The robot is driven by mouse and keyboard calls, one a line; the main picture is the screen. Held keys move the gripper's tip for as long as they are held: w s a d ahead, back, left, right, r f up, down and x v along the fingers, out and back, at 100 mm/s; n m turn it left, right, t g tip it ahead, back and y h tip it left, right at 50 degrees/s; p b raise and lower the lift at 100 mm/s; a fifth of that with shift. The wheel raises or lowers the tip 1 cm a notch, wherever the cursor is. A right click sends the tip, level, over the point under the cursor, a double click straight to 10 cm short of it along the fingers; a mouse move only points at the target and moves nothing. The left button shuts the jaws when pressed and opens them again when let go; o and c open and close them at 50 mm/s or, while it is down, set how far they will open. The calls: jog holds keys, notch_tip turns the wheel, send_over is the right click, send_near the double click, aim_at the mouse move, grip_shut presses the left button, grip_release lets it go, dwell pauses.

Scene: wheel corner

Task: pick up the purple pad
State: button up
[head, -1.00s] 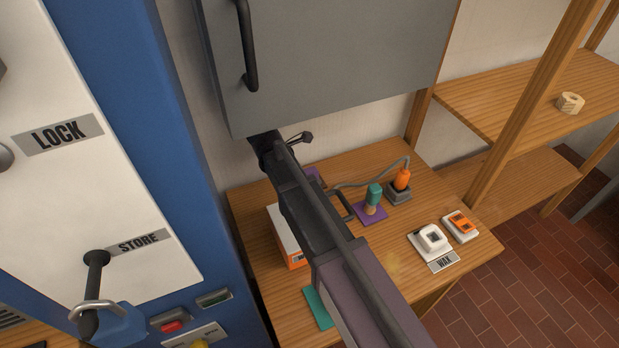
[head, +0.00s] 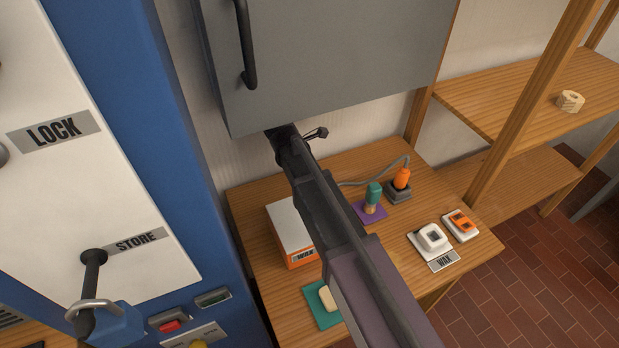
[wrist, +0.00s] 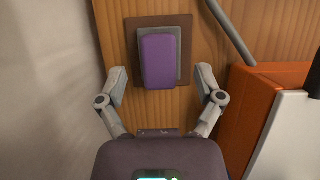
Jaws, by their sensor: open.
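In the wrist view the purple pad (wrist: 159,61) is a rounded upright-looking block shape lying on a grey plate with a brown mat (wrist: 158,21) under it. My gripper (wrist: 161,82) is open and empty, with one finger on each side below the pad in the picture. The fingers do not appear to touch the pad. In the head view my arm covers the pad's place, and the gripper's fingers cannot be made out clearly.
An orange and white box (wrist: 252,105) stands close to the right finger; a grey cable runs above it. The grey cabinet (head: 325,65) hangs over the bench (head: 262,218). A teal-handled brush (head: 373,195) stands on a purple mat (head: 359,207).

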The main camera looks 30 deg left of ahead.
jog(key=shift+b+x, duration=0.8)
jog(key=shift+x, duration=0.45)
grip_shut()
